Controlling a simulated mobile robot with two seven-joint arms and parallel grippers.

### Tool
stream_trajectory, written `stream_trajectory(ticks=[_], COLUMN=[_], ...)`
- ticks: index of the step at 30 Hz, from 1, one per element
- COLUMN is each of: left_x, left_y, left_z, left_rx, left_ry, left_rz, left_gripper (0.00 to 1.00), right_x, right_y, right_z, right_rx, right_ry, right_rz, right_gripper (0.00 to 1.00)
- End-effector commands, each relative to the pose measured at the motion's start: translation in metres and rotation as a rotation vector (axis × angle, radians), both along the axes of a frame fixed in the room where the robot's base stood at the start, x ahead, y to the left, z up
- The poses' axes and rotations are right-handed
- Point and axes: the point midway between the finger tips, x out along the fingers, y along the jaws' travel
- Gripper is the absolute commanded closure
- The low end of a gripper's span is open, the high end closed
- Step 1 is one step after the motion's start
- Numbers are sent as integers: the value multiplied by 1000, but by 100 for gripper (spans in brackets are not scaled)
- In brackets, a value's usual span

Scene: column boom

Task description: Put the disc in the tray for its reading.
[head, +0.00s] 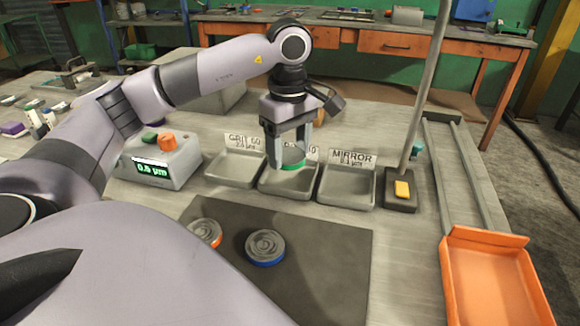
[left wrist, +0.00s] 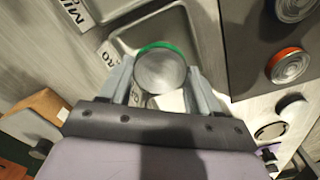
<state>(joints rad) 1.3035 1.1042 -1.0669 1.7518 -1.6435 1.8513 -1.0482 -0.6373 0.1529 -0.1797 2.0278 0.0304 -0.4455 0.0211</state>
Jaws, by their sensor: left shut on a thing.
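My left gripper (head: 291,150) is shut on a grey disc with a green rim (head: 292,159). It holds the disc over the middle grey tray (head: 272,188); I cannot tell whether the disc touches the tray. In the left wrist view the disc (left wrist: 160,72) sits between the fingers. The left tray (head: 233,172) has a "GRIT 60" card (head: 244,142); the right tray (head: 346,186) has a "MIRROR" card (head: 352,158). The middle card is mostly hidden by the gripper. A grey gauge box (head: 160,160) shows a green reading, seemingly 0.5 µm. My right gripper is out of view.
An orange-rimmed disc (head: 206,232) and a blue-rimmed disc (head: 265,247) lie on the dark mat (head: 335,260). A pole on a dark base with a yellow block (head: 402,189) stands right of the trays. An orange bin (head: 490,285) is at the lower right.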

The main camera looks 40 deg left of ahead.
Motion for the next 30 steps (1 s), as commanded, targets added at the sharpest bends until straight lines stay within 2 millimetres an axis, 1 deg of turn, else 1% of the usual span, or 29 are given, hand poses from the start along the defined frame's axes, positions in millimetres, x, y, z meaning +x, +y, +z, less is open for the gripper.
stream_trajectory(ticks=[4,9,11,18,22,23,24,30], left_x=[0,0,0,0,0,0,0,0], left_y=[0,0,0,0,0,0,0,0], left_z=[-10,-34,-40,-40,-45,-45,-44,-44], left_rx=[0,1,0,0,0,0,0,0], left_ry=[-1,0,-1,-3,-3,-1,-1,-1], left_rz=[0,0,0,0,0,-1,-1,-1], left_gripper=[83,83,83,83,83,31,27,27], right_x=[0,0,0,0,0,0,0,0], right_y=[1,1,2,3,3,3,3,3], right_z=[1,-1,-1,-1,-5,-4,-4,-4], right_rx=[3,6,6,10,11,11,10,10], right_ry=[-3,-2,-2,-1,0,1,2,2], right_rz=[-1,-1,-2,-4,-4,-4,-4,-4], right_gripper=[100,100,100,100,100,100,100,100])
